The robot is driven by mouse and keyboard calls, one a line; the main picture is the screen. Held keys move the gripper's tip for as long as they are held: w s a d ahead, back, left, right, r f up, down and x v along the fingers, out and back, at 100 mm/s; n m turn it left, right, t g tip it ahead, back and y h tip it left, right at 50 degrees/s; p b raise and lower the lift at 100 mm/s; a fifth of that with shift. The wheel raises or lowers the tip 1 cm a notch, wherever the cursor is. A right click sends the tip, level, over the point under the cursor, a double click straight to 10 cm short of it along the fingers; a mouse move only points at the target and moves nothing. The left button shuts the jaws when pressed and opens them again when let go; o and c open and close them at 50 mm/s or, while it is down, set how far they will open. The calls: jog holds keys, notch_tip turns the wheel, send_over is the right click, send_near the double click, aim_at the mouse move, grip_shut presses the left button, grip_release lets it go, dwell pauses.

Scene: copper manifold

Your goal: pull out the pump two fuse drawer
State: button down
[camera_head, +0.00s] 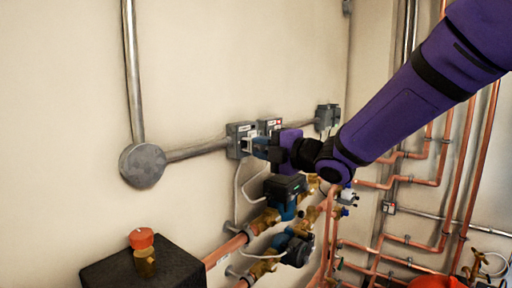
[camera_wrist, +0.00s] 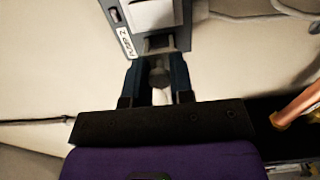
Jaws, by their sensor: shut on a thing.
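The pump two fuse unit is a grey wall box (camera_head: 238,131); it also shows at the top of the wrist view (camera_wrist: 202,14), with a white face and a label that seems to read PUMP 2. The fuse drawer (camera_wrist: 159,43) is a grey piece at the box's near edge, with a dark knob-like part between my fingers. My gripper (camera_wrist: 158,72) is shut on the drawer, one finger on each side. In the head view my gripper (camera_head: 258,148) is at the box's front, and its fingers hide part of it. How far the drawer is out is hard to tell.
A second grey box (camera_head: 270,125) sits close beside, and another (camera_head: 327,117) farther right. Below are a blue pump (camera_head: 285,192), a lower pump (camera_head: 295,248) and copper pipes (camera_head: 228,249). A red-capped brass fitting (camera_head: 143,252) stands on a black block (camera_head: 110,272).

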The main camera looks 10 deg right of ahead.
jog(key=shift+d, duration=0.1)
jog(key=c, duration=1)
grip_release()
jog(key=shift+s, duration=0.1)
jog(key=v, duration=1)
jog(key=shift+s+d, duration=0.2)
jog(key=shift+d, duration=0.1)
jog(key=shift+d, duration=0.1)
